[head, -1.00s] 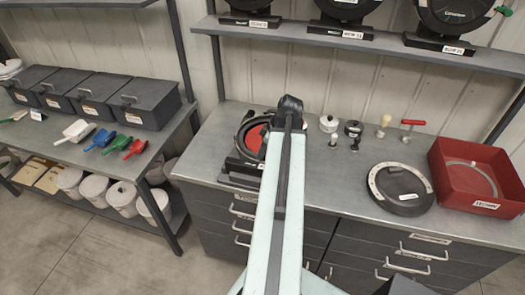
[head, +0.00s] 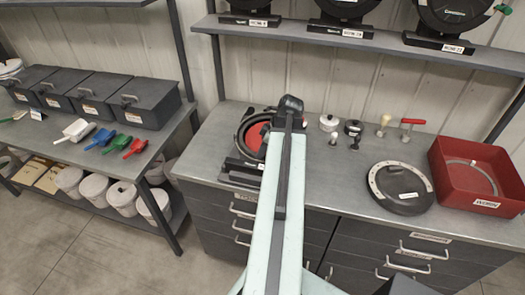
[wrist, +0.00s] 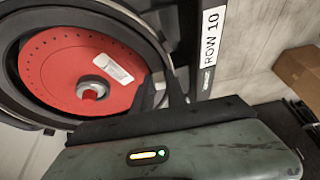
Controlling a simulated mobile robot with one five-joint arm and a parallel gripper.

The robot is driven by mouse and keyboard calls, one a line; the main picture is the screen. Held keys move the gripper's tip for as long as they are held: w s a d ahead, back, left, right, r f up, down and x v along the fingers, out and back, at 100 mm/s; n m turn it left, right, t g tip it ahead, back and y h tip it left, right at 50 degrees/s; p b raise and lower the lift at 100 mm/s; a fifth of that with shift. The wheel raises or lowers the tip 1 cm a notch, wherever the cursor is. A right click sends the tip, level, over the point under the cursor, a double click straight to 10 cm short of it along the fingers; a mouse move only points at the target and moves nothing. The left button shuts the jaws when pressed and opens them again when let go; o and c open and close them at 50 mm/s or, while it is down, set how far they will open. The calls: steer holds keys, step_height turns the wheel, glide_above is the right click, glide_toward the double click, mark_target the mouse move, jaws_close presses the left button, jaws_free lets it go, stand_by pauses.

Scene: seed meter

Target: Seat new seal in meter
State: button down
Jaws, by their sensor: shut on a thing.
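The opened seed meter (head: 242,146) stands at the left of the bench, its red seed disc (head: 254,138) facing out. In the wrist view the red disc (wrist: 62,62) sits inside the dark housing, with a pale hub and red centre. My gripper (head: 290,104) is beside the meter's right edge. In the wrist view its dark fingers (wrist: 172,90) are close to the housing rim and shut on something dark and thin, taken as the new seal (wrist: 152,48). The seal's outline blends with the black housing, so I cannot tell whether it touches the seat.
A round black cover (head: 400,190) with a pale rim lies on the bench. A red bin (head: 455,192) at the right holds a grey ring (head: 471,177). Small knobs and a red-handled tool (head: 411,124) stand at the back. Meters fill the shelf above.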

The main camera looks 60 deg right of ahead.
steer(key=shift+s+f, duration=0.15)
steer(key=shift+f, duration=0.2)
